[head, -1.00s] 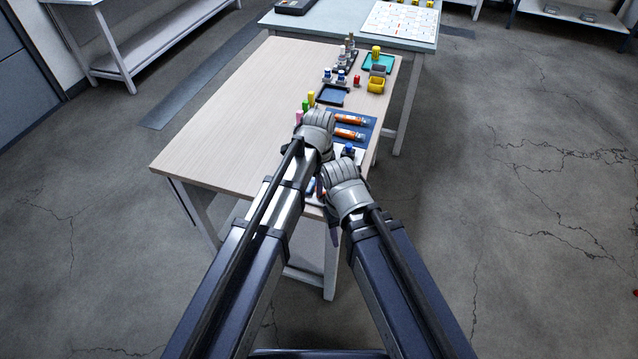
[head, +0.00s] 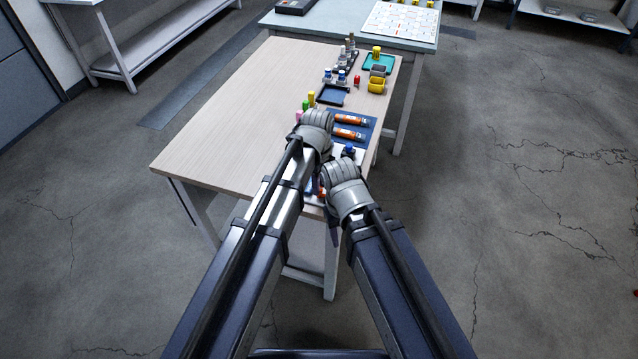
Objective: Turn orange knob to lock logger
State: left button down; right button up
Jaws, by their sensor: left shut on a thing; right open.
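Two orange cylindrical devices with pale ends, an upper one (head: 350,119) and a lower one (head: 348,133), lie on a blue mat (head: 371,126) at the table's right edge. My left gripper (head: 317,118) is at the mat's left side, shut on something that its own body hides. My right gripper (head: 336,168) is lower and to the right, near the table's front right corner. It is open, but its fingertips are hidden. A small orange patch (head: 321,192) shows between my arms; I cannot tell whether it is the knob.
A blue-topped item (head: 348,150) stands close beside my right gripper. Green (head: 305,105) and yellow (head: 311,98) cylinders stand just beyond my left gripper. The wooden table (head: 225,125) is clear on the left.

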dwell(0.4)
pick_arm(q)
jog(key=c, duration=0.7)
grip_release()
notch_tip(320, 180, up, 8)
jog(key=p, duration=0.8)
jog(key=shift+s, duration=0.1)
jog(key=shift+f, duration=0.1)
jog(key=shift+a, duration=0.15)
